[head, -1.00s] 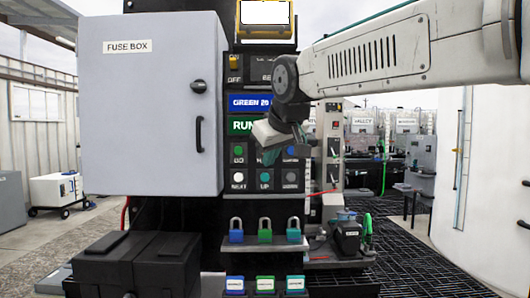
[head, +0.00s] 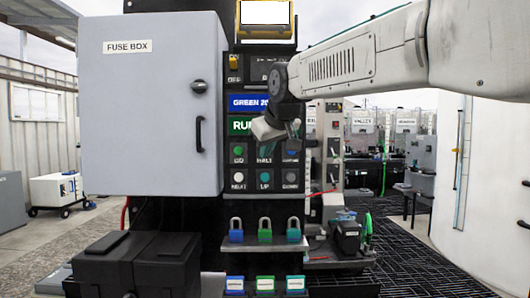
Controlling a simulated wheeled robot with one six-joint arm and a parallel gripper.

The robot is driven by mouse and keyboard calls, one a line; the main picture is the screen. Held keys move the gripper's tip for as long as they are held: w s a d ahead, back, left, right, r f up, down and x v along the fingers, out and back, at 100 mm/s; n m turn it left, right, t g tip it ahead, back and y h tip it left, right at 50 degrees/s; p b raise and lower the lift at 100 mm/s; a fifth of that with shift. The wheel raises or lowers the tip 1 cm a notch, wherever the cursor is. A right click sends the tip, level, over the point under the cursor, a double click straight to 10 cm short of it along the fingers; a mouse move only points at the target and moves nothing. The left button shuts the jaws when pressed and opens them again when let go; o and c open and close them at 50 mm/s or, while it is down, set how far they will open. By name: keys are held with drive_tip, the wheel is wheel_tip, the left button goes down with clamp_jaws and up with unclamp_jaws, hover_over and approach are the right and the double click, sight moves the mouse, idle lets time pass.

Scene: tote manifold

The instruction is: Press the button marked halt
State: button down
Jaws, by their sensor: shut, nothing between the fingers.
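The button plate marked halt (head: 265,158) is in the middle of the upper button row on the dark panel. Its label shows, but the button above it is mostly covered by my gripper. My gripper (head: 272,138) is shut and empty in front of the panel, just above the halt label. I cannot tell whether its tip touches the button.
Below are a white button (head: 238,176), a teal UP button (head: 264,176) and a grey one.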

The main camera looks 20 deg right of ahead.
drive_tip(key=shift+w+d, duration=0.25)
drive_tip(key=shift+w, duration=0.45)
drive_tip(key=shift+w+d, duration=0.25)
drive_tip(key=shift+w, duration=0.45)
idle(1.0)
drive_tip(key=shift+w+d, duration=0.1)
drive_tip(key=shift+w, duration=0.3)
drive_tip(key=shift+w+d, duration=0.2)
drive_tip(key=shift+w, duration=0.35)
idle(0.7)
drive_tip(key=shift+s, duration=0.1)
drive_tip(key=shift+s+a, duration=0.35)
drive_tip(key=shift+s, duration=0.5)
drive_tip(key=s, duration=0.1)
drive_tip(key=s+a, duration=0.1)
drive_tip(key=s, duration=0.2)
drive_tip(key=shift+s+a, duration=0.25)
drive_tip(key=shift+s, duration=0.15)
